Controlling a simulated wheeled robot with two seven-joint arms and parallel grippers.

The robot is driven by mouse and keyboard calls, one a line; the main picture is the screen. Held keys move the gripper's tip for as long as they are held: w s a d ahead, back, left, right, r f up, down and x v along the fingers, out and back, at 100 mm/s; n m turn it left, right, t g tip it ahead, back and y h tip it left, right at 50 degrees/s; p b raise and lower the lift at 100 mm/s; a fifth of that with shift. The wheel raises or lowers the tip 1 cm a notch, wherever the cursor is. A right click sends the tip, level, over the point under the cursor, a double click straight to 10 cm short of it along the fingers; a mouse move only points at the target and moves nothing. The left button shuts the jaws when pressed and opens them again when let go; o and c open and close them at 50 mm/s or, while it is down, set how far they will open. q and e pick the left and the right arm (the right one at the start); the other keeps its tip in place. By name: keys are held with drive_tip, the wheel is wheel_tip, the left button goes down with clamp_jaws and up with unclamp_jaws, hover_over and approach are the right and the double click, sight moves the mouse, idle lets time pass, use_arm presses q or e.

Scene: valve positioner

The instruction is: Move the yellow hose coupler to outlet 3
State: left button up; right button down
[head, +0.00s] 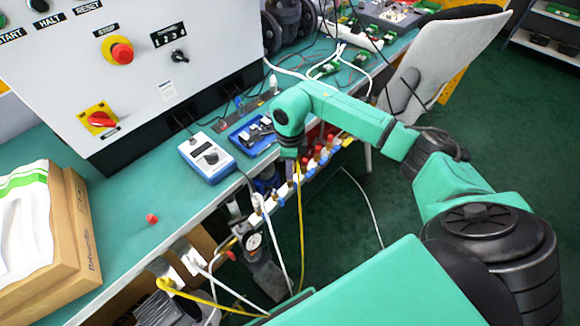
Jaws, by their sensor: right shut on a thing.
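My right gripper (289,154) points down at the row of outlets along the bench's front edge. It is shut on the upper end of a yellow hose (301,215), where the yellow coupler is; the gripper mostly hides the coupler. The hose hangs down from there toward the floor. The outlet manifold (268,207) is a pale bar with several red and blue fittings, running from lower left to upper right. I cannot read the outlet numbers, nor tell whether the coupler touches an outlet. My left gripper is not in view.
A blue-and-white meter (206,157) and a blue tray (243,141) sit on the bench behind the manifold. A pressure gauge (254,241) and white hoses hang below. A cardboard box (82,235) and a small red cap (152,218) lie left. A grey chair (440,60) stands right.

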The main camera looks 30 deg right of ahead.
drive_tip(key=shift+f+b, duration=0.3)
drive_tip(key=shift+f, duration=0.05)
drive_tip(key=c, duration=0.7)
unclamp_jaws()
drive_tip(key=shift+o, duration=0.2)
